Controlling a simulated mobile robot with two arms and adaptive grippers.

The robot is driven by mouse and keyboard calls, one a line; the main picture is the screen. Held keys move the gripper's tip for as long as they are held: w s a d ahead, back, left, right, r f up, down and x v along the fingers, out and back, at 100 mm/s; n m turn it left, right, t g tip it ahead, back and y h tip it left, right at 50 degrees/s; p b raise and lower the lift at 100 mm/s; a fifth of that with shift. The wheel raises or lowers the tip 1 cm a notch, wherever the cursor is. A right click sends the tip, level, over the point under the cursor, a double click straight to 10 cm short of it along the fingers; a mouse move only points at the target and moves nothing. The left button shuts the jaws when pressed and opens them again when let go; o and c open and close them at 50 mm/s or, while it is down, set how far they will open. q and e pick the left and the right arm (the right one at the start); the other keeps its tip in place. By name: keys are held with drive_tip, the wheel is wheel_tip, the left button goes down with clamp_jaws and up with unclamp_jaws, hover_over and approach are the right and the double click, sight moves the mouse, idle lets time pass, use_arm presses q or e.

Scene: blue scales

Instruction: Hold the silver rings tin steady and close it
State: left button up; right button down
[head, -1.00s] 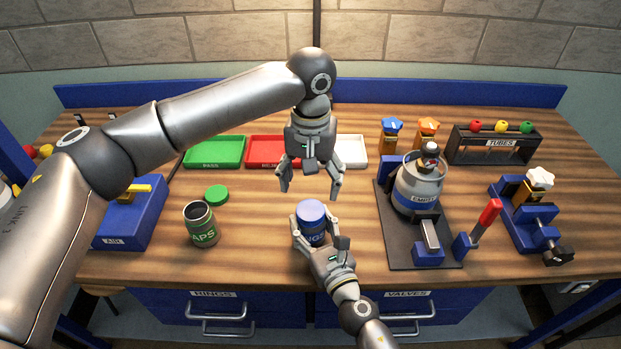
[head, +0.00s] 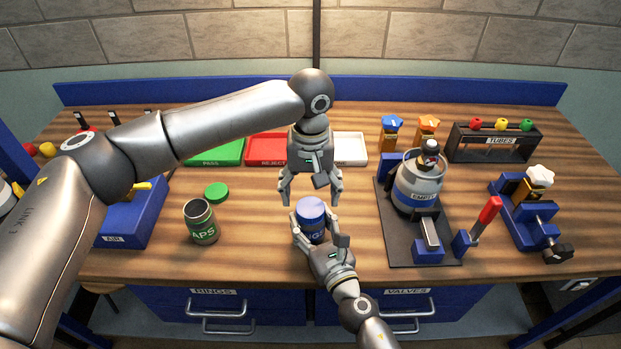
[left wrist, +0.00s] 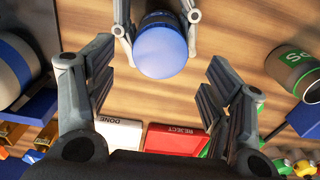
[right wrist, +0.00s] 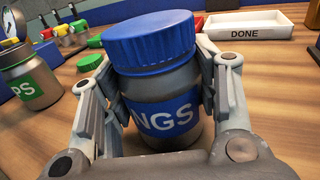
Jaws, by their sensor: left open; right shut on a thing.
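The silver rings tin (head: 314,234) stands on the bench at the front middle, with a blue label that also shows in the right wrist view (right wrist: 168,120). Its blue lid (head: 310,210) sits on top; in the right wrist view the lid (right wrist: 150,42) looks slightly tilted. I cannot tell whether it is screwed down. My right gripper (head: 318,242) is shut on the tin's body from the front, one finger on each side. My left gripper (head: 310,200) points down, open and empty, just above the lid. The lid (left wrist: 162,52) shows beyond its fingers in the left wrist view.
An open silver tin with a green label (head: 203,232) stands to the left, its green lid (head: 216,192) behind it. Green (head: 222,160), red (head: 268,162) and white (head: 350,160) trays lie behind. A canister on a stand (head: 418,185) is to the right.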

sight(310, 207)
use_arm(q)
drive_tip(key=shift+f, duration=2.15)
drive_tip(key=c, duration=1.1)
drive_tip(key=m, duration=2.1)
drive_tip(key=shift+m, duration=0.4)
drive_tip(key=o, duration=1.2)
drive_tip(key=shift+o, duration=0.2)
